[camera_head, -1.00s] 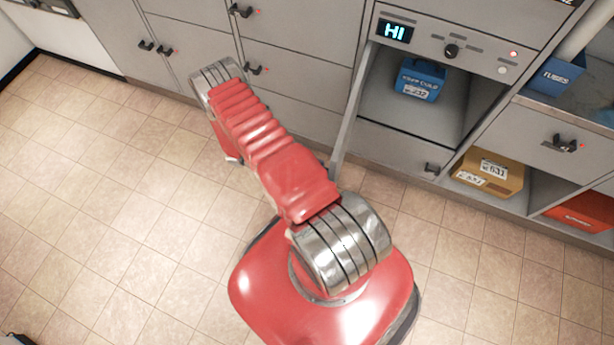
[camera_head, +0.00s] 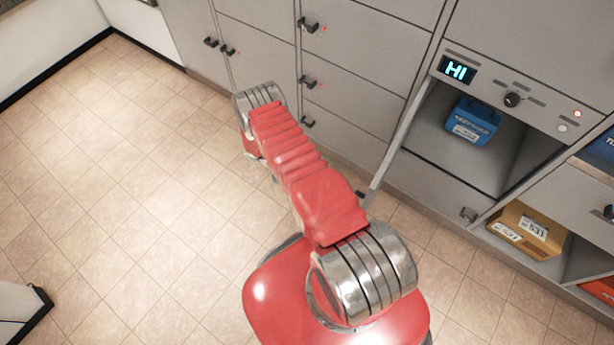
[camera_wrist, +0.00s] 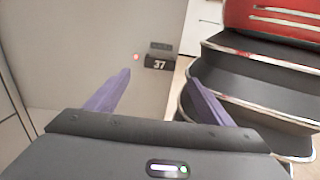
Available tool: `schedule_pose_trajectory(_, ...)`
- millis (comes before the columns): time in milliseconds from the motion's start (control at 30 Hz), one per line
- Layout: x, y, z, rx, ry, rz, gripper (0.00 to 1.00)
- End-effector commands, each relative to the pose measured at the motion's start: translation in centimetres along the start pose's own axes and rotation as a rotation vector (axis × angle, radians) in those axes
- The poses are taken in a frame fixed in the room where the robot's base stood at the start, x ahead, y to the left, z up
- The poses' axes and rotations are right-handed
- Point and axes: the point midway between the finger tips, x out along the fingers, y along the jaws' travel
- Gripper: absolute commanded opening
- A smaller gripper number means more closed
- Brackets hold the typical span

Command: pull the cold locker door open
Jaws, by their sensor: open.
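The locker door (camera_head: 398,142) stands swung out at the left side of the opening, seen almost edge-on. My gripper (camera_wrist: 160,88) shows in the wrist view with two purple fingers spread apart and nothing between them. The gripper's fingers are hidden in the head view.
Closed grey lockers (camera_head: 350,87) with dark handles line the wall left of the cold locker. A cardboard box (camera_head: 528,230) sits in a low open compartment at right. Tiled floor (camera_head: 150,200) is clear at left. A white object with a dark edge (camera_head: 22,310) stands at lower left.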

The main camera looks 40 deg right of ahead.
Motion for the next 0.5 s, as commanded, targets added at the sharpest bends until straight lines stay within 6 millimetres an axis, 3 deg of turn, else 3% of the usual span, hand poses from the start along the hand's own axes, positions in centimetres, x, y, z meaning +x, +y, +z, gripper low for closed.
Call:
schedule_pose_trajectory(300, -3.7, 0.0, -0.1, 0.0, 0.002, -0.001, 0.75)
schedule_pose_trajectory(500, -4.6, -0.1, -0.1, 0.0, 0.0, -0.001, 0.75)
